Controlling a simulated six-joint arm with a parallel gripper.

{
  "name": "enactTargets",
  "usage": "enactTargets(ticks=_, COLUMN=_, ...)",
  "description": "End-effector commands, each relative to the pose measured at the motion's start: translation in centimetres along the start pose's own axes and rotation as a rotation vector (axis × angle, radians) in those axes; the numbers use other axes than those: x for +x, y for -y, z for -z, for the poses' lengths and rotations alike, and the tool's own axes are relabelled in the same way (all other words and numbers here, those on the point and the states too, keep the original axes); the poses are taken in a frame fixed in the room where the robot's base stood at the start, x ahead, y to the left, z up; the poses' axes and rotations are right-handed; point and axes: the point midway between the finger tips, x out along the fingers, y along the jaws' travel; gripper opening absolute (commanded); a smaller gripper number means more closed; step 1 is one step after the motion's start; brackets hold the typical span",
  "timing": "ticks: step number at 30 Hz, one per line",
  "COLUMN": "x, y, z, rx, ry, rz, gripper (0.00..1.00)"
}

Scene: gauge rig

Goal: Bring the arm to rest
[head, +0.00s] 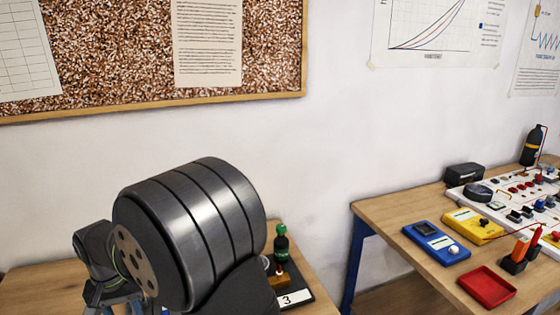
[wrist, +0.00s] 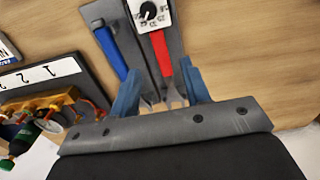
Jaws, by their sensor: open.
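My gripper (wrist: 159,72) shows in the wrist view with its two blue fingers spread apart. It is open, and nothing is clasped between the fingers. I cannot tell the gap between the fingers and these tools. In the head view my arm's large dark joint fills the lower left, and I cannot make out the gripper there.
A white dial unit (wrist: 149,15) sits by the red handle. A numbered dark board (wrist: 62,82) with brass fittings and a green-capped bottle (head: 281,243) is nearby. A second table (head: 385,207) at right holds blue (head: 436,242) and yellow meters (head: 472,225) and a red tray (head: 487,287).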

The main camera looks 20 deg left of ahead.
Motion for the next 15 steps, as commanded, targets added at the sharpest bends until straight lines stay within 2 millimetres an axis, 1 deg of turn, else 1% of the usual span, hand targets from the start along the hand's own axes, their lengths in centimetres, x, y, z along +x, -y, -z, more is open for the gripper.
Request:
enactTargets(ticks=3, x=-0.2, y=-2.4, z=-0.2, rx=0.133, ry=0.000, rz=0.000, gripper=0.43)
enactTargets(ticks=9, x=-0.4, y=-6.0, z=-0.9, rx=0.356, ry=0.000, rz=0.000, gripper=0.43)
enactTargets(ticks=15, x=-0.4, y=-8.8, z=-1.6, rx=0.535, ry=0.000, rz=0.000, gripper=0.43)
